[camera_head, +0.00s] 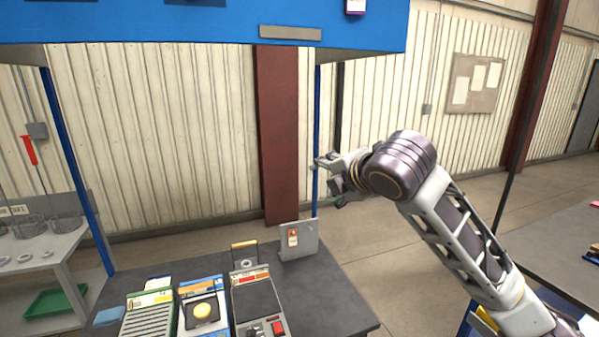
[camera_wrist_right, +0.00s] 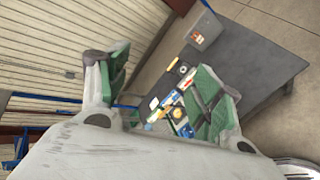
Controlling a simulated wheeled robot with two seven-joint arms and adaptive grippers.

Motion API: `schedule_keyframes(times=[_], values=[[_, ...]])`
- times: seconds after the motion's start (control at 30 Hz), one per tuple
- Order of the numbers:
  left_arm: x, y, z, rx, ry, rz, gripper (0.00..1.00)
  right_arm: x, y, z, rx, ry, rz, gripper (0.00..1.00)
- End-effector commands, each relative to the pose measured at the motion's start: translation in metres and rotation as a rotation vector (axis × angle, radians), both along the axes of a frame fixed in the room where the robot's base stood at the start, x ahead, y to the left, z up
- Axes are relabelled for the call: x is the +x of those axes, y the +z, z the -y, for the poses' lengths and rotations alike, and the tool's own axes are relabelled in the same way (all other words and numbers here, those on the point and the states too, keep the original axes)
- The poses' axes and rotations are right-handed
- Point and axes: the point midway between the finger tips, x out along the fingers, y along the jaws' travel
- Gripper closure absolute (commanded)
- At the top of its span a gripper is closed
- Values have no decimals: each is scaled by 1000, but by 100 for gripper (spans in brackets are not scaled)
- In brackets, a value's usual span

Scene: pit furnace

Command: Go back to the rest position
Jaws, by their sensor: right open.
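My right gripper (camera_head: 327,177) is raised in the air in the head view, above and to the right of the dark table (camera_head: 336,291). Its arm comes in from the lower right. In the right wrist view the gripper (camera_wrist_right: 163,92) shows its two green-padded fingers spread apart, with nothing between them. The table and its items lie well below the fingers. My left gripper is not in view.
A blue post (camera_head: 317,130) rises near the gripper. Open floor (camera_head: 400,262) lies right of the table.

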Motion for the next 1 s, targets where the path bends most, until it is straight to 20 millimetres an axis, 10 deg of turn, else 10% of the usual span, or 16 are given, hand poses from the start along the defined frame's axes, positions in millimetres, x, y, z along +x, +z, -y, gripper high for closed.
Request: schedule_keyframes(times=[1.0], values=[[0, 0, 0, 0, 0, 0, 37, -28, -180, 19, 495, -332, -387, 34]])
